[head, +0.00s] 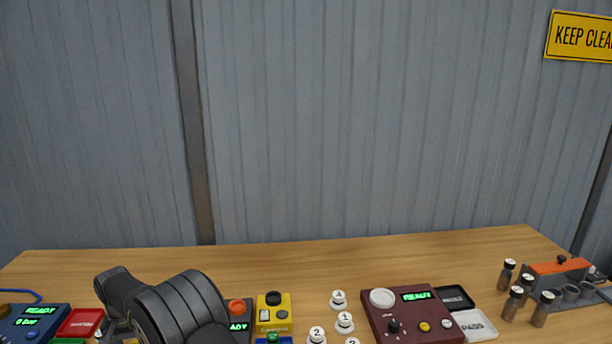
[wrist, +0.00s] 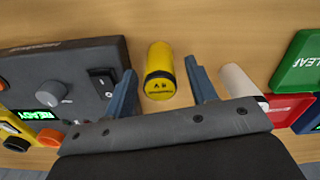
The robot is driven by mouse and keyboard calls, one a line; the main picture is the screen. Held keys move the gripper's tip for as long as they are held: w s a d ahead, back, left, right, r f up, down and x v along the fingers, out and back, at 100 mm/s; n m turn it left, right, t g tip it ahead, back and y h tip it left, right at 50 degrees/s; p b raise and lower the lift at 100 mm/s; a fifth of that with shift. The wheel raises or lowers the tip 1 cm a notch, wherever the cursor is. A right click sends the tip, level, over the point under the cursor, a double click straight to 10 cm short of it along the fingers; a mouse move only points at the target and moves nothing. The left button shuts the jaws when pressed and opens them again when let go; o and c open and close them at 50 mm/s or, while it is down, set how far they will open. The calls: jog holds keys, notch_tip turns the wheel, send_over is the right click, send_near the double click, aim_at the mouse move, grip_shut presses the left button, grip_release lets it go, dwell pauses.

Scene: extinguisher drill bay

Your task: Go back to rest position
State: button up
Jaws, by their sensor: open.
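In the wrist view my gripper (wrist: 163,88) is open, with its two blue-grey fingers spread apart. A yellow cylinder (wrist: 159,57) with a black band and small dark print shows in the gap between the fingers. Both fingers look clear of it, and nothing is gripped. I cannot tell how far it is below the fingertips. In the head view my dark arm reaches over the left part of the table (head: 330,262), and I cannot make out the gripper there.
In the wrist view a grey device (wrist: 62,75) with a knob and switch lies left. A white cylinder (wrist: 238,80), red box (wrist: 287,108) and green box (wrist: 298,62) lie right. In the head view a maroon panel (head: 412,325) and dark cylinders (head: 507,275) stand right.

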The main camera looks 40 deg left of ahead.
notch_tip(320, 180, down, 2)
jog(key=shift+d+f, duration=0.1)
jog(key=r, duration=0.5)
jog(key=shift+w+r, duration=0.15)
jog(key=shift+w, duration=0.15)
jog(key=w+d+r, duration=0.4)
jog(key=w+d, duration=0.4)
jog(key=w, duration=0.6)
jog(key=w+d+r, duration=0.3)
jog(key=w+d, duration=0.4)
jog(key=w, duration=0.7)
jog(key=w+d+r, duration=0.4)
jog(key=w+d, duration=0.4)
jog(key=w, duration=0.6)
jog(key=s+a+f, duration=0.3)
jog(key=a+f, duration=0.2)
jog(key=a, duration=0.2)
jog(key=shift+s+a, duration=0.15)
jog(key=shift+a, duration=0.05)
